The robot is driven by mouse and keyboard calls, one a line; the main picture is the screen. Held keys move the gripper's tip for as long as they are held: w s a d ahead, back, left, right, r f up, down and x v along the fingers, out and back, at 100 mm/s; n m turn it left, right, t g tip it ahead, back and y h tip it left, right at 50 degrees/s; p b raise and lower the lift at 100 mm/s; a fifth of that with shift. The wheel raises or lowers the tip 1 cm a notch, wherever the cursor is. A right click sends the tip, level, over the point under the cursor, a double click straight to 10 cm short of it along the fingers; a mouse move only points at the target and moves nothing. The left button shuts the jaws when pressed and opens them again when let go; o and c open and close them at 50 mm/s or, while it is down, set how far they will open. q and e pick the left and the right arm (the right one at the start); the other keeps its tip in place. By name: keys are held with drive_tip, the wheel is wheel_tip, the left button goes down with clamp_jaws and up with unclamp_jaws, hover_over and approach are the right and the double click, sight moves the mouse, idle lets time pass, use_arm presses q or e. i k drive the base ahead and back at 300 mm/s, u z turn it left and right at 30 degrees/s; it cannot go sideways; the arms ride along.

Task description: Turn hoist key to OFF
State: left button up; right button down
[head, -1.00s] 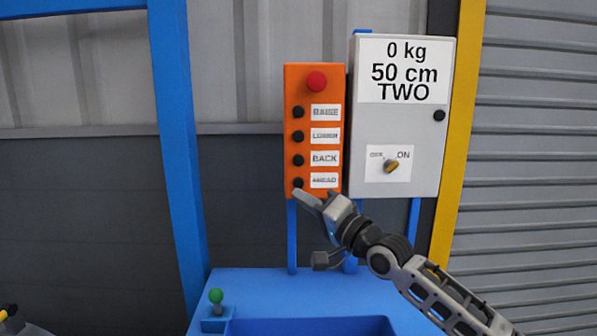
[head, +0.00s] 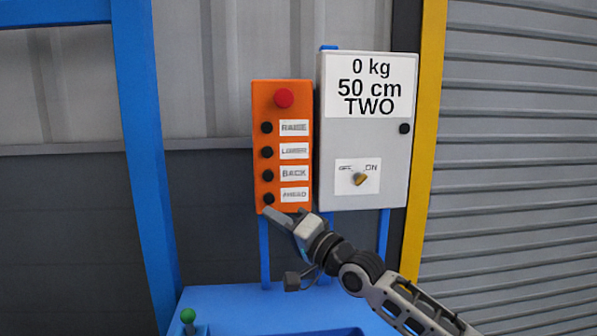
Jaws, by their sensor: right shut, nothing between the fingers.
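The hoist key (head: 360,179) is a small yellow-brown knob on a white label plate on the grey box (head: 364,222). It looks tilted toward the ON word at its upper right; the word on the left of the plate is too small to read. My right gripper (head: 272,215) is shut and empty. It sits just below the AHEAD button at the bottom of the orange button panel (head: 261,100), left of and below the key. I cannot tell if it touches the panel. My left gripper is not in view.
The panel has a red button (head: 284,98) and several black buttons labelled RAISE, LOWER, BACK and AHEAD. The box display (head: 368,86) reads 0 kg, 50 cm, TWO. A blue post (head: 147,150) stands left, a yellow post (head: 424,150) right. A green-knobbed lever (head: 188,316) is at lower left.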

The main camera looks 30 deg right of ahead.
sight(359, 177)
drive_tip(key=k, duration=1)
